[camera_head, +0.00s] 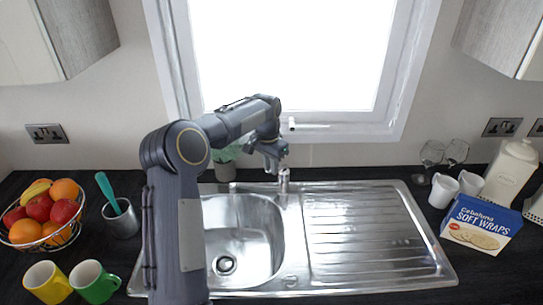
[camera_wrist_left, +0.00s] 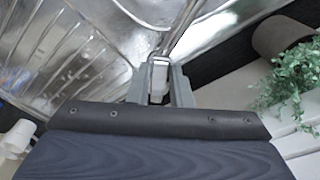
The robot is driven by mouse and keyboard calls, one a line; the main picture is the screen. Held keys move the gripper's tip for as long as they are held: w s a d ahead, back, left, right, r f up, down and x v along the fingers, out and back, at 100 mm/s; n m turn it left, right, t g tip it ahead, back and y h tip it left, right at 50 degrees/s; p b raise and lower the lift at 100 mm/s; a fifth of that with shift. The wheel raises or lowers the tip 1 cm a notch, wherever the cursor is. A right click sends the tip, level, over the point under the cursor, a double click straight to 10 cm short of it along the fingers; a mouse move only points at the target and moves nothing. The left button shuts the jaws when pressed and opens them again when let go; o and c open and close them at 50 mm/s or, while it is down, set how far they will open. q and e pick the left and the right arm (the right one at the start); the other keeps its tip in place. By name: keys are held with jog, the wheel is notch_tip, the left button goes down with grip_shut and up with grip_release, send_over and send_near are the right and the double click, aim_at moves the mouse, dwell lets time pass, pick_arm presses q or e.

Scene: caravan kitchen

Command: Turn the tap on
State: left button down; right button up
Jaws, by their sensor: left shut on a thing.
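The tap (camera_head: 284,180) is a small chrome fitting at the back edge of the steel sink, between the bowl and the drainer. My left gripper (camera_head: 272,160) reaches over from the left and is at the top of the tap, below the window. In the left wrist view my left gripper (camera_wrist_left: 162,92) is shut on the tap's light-coloured top part (camera_wrist_left: 158,75), which sits between the two fingers. The lower tap is partly hidden there. No running water can be made out. My right gripper is in neither view.
The sink (camera_head: 350,284) has an empty bowl. A potted plant (camera_head: 226,157) stands behind my left arm; it also shows in the wrist view (camera_wrist_left: 290,80). A fruit bowl (camera_head: 43,218) and mugs (camera_head: 94,282) stand left; a Soft Wraps box (camera_head: 481,225) and glasses (camera_head: 457,152) stand right.

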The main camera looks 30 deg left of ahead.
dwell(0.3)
pick_arm(q)
jog(key=c, duration=1.3)
grip_release()
jog(key=shift+r, duration=0.15)
jog(key=r, duration=0.4)
jog(key=r+b, duration=0.1)
jog(key=r, duration=0.2)
jog(key=shift+s, duration=0.3)
jog(key=shift+r, duration=0.3)
